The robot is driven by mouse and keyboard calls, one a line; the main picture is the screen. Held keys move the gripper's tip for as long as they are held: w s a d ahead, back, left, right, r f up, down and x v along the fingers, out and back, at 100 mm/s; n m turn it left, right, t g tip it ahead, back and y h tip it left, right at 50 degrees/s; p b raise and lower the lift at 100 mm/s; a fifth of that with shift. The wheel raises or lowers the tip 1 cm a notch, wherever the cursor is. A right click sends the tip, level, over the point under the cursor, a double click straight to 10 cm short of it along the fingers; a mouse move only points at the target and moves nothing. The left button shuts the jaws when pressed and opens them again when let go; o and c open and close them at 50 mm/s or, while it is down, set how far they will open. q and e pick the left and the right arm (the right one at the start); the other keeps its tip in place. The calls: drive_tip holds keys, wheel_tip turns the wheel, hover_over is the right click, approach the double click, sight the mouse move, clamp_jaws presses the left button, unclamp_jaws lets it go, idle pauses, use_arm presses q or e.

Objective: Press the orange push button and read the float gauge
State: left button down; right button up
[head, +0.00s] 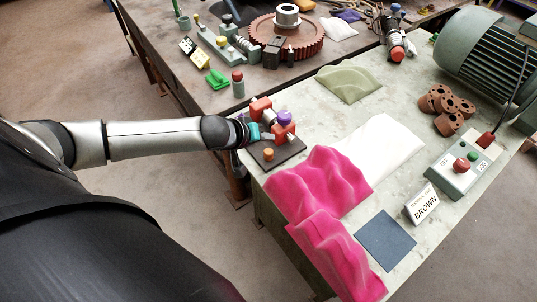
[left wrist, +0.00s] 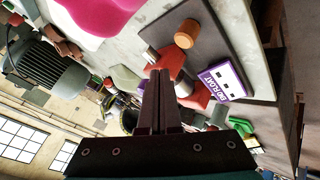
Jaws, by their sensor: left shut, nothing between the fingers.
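The orange push button (head: 268,153) stands on a dark base plate (head: 284,155) at the near left corner of the pale table. In the left wrist view the button (left wrist: 187,33) is a short orange cylinder on the plate. Behind it on the plate is a red fitting (head: 284,133) with a purple knob (head: 284,118). My left gripper (head: 264,137) is shut and empty, beside the red fitting and just behind the button, apparently apart from the button. My right gripper is out of view.
Crumpled pink cloth (head: 318,183) lies just right of the plate, with white cloth (head: 384,146) behind it. A grey control box (head: 465,166) with red and green buttons and a "BROWN" sign (head: 421,204) stand farther right. A brown table (head: 172,52) with a large gear stands behind.

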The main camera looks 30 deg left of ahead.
sight(271, 150)
use_arm(q)
wheel_tip(271, 150, down, 3)
drive_tip(key=shift+f+b, duration=0.15)
drive_tip(key=shift+b, duration=0.6)
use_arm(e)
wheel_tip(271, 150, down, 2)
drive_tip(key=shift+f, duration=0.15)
use_arm(q)
drive_tip(key=shift+f, duration=0.15)
idle(1.1)
drive_tip(key=shift+f, duration=0.25)
drive_tip(key=shift+f, duration=0.65)
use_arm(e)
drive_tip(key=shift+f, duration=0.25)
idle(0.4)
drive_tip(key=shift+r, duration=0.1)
use_arm(q)
drive_tip(key=shift+r+p, duration=1.05)
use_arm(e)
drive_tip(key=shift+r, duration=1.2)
